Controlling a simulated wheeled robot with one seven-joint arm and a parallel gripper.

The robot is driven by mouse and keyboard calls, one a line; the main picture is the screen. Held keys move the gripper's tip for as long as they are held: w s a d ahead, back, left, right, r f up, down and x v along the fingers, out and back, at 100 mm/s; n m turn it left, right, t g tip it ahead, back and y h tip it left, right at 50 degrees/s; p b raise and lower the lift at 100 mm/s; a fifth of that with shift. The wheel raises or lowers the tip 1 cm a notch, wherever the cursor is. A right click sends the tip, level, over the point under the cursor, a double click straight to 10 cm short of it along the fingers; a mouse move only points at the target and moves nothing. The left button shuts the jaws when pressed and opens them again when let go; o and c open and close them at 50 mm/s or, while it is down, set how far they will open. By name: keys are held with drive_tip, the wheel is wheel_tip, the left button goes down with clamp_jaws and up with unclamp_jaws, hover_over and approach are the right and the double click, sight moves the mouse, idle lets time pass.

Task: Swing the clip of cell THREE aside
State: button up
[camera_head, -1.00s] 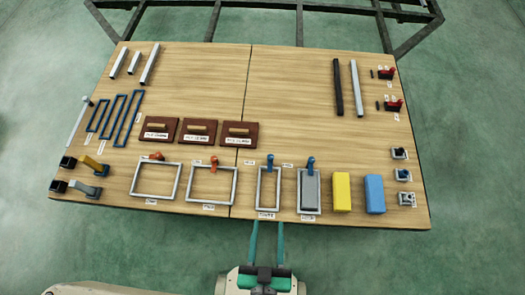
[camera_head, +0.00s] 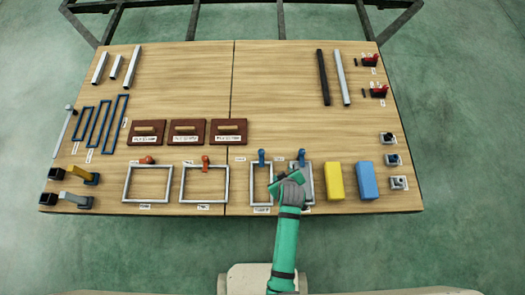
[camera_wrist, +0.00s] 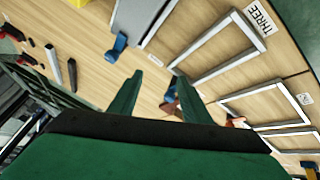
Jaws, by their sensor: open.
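Cell THREE is a narrow pale frame (camera_head: 252,186) near the table's front edge. Its label THREE (camera_wrist: 258,20) reads clearly in the wrist view. Its blue clip (camera_head: 262,157) stands at the far end of the frame. In the wrist view this blue clip (camera_wrist: 171,96) lies between my fingers, close to the right one, which partly hides it. My gripper (camera_head: 284,180) is above the area between cell THREE and the neighbouring cell, with its fingers (camera_wrist: 157,78) apart and empty. I cannot tell whether a finger touches the clip.
The neighbouring cell holds a grey panel and has its own blue clip (camera_wrist: 118,44). Two larger frames with orange clips (camera_head: 205,163) lie to the left. A yellow block (camera_head: 335,181) and a blue block (camera_head: 366,180) stand to the right.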

drive_tip(key=w+a+n+g, duration=0.1)
drive_tip(key=w, duration=0.4)
drive_tip(key=n+g+y, duration=0.2)
drive_tip(key=y, duration=0.1)
approach(262, 152)
drive_tip(key=x, duration=0.8)
drive_tip(key=shift+w+a, duration=0.1)
drive_tip(key=shift+w, duration=0.05)
drive_tip(key=c, duration=1)
